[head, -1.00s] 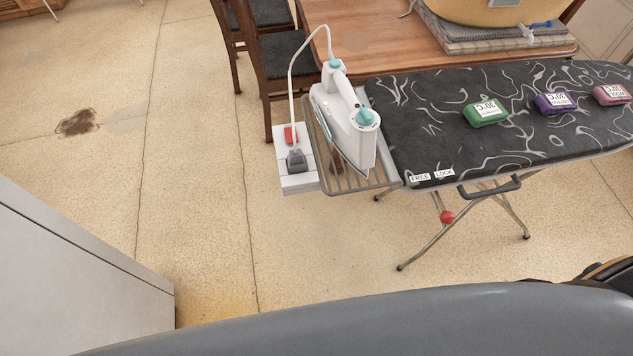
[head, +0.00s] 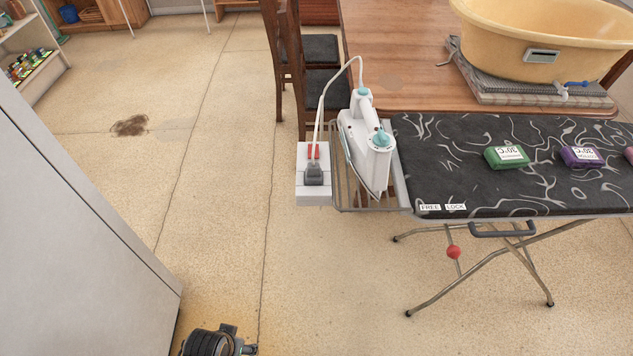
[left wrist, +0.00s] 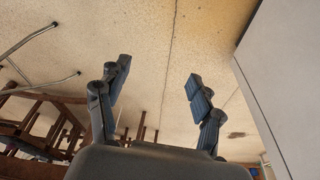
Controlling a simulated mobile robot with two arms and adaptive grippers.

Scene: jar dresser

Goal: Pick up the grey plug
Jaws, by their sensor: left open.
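The grey plug (head: 315,174) sits in the white socket block (head: 314,198) at the left end of the ironing board, in the head view. A white cord runs up from it to the white iron (head: 367,150). My left gripper (left wrist: 159,72) is open and empty in the left wrist view, with bare floor between its fingers. In the head view only a dark part of my left arm shows at the bottom edge, well below and left of the plug. The plug cannot be made out in the left wrist view. My right gripper is not in view.
The iron stands on a wire rack beside the socket block. The ironing board (head: 455,180) holds a green pack (head: 506,156) and a purple pack (head: 581,157). A wooden table (head: 400,40) stands behind. A grey cabinet (head: 70,230) is at left, with open floor between.

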